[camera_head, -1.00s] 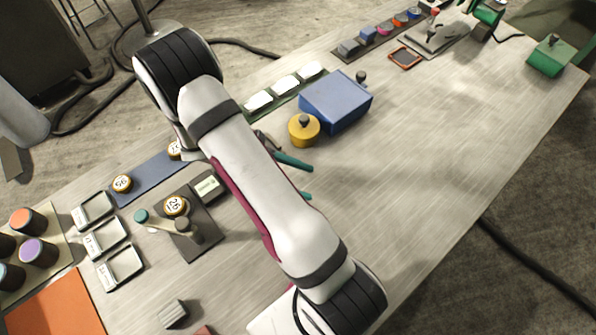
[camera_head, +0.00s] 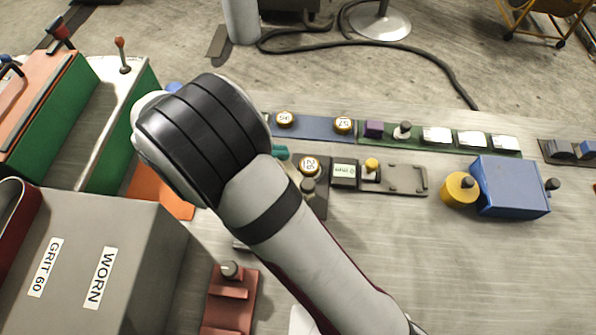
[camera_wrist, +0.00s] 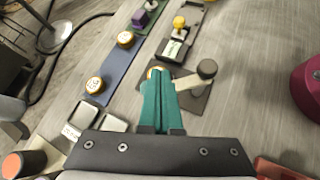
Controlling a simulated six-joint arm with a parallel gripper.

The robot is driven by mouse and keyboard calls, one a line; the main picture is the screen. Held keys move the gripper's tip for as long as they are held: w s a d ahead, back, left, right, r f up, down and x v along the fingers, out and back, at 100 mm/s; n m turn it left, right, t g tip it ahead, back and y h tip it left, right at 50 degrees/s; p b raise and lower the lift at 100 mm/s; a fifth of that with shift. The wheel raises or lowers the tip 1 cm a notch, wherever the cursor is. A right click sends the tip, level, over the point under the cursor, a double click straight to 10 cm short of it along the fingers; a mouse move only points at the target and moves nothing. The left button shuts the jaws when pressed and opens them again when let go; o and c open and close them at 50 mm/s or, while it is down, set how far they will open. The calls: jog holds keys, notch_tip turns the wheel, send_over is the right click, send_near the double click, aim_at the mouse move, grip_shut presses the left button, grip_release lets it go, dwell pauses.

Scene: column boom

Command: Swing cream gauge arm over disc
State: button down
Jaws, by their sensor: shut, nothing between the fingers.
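A green-labelled block (camera_head: 344,174) and a grey fixture with a yellow knob (camera_head: 405,180) stand right of the gauge plate. A blue strip (camera_head: 315,127) with two discs lies behind. A large grey box (camera_head: 85,260) stands left. Open bench lies front right.

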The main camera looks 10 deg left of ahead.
jog(key=s+a+f+n+t, duration=0.2)
jog(key=s+a+n, duration=0.3)
jog(key=s+a, duration=0.2)
jog(key=x, duration=0.9)
jog(key=shift+w+d+f, duration=0.15)
